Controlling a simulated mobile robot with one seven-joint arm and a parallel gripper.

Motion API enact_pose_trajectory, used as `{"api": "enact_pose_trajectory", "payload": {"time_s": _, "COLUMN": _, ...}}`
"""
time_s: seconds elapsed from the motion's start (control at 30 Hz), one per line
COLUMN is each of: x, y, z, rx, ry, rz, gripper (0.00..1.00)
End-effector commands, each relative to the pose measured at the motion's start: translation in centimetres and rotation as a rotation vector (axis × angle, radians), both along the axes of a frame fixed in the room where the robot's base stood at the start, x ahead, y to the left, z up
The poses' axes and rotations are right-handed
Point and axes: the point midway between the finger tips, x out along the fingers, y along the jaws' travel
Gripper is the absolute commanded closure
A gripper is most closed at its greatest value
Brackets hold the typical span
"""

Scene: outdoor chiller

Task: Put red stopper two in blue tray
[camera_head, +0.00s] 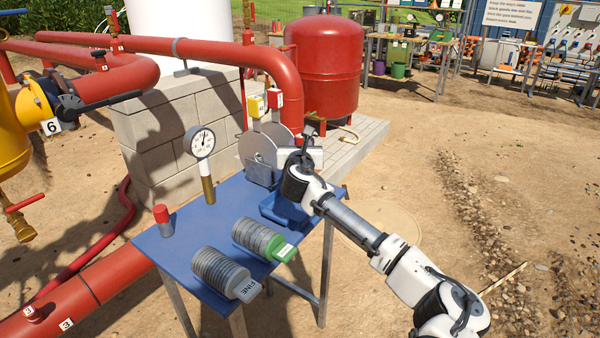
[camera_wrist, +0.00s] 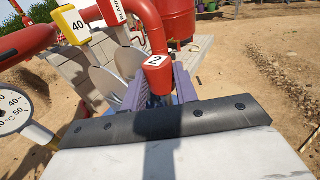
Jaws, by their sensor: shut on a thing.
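Red stopper two (camera_wrist: 158,79), a red piece with a white "2" label, shows in the wrist view, gripped at the end of my gripper (camera_wrist: 160,88). In the head view my gripper (camera_head: 309,142) is above the back right part of the blue table, and I cannot make out the stopper there. The blue tray (camera_head: 284,211) sits on the table's right side, below my gripper and partly hidden by my arm. The stopper is held up; its exact height over the tray is unclear.
Another red-topped stopper (camera_head: 162,220) stands at the table's left. Two racks of grey discs, one with a green tag (camera_head: 283,252) and one marked FINE (camera_head: 246,289), lie in front. A gauge (camera_head: 201,146) and grey discs in a holder (camera_head: 259,172) stand behind.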

Motion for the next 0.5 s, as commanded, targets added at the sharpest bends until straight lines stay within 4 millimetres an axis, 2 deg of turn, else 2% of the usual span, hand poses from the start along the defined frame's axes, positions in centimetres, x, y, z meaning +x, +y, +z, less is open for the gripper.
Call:
{"api": "enact_pose_trajectory", "payload": {"time_s": 0.1, "x": 0.0, "y": -0.1, "z": -2.5, "rx": 0.002, "ry": 0.002, "rz": -0.002, "gripper": 1.0}}
{"api": "enact_pose_trajectory", "payload": {"time_s": 0.37, "x": 0.0, "y": -0.1, "z": -5.0, "rx": 0.0, "ry": 0.001, "rz": -0.001, "gripper": 1.0}}
{"api": "enact_pose_trajectory", "payload": {"time_s": 0.5, "x": 0.0, "y": -0.1, "z": -7.3, "rx": 0.002, "ry": 0.002, "rz": -0.001, "gripper": 1.0}}
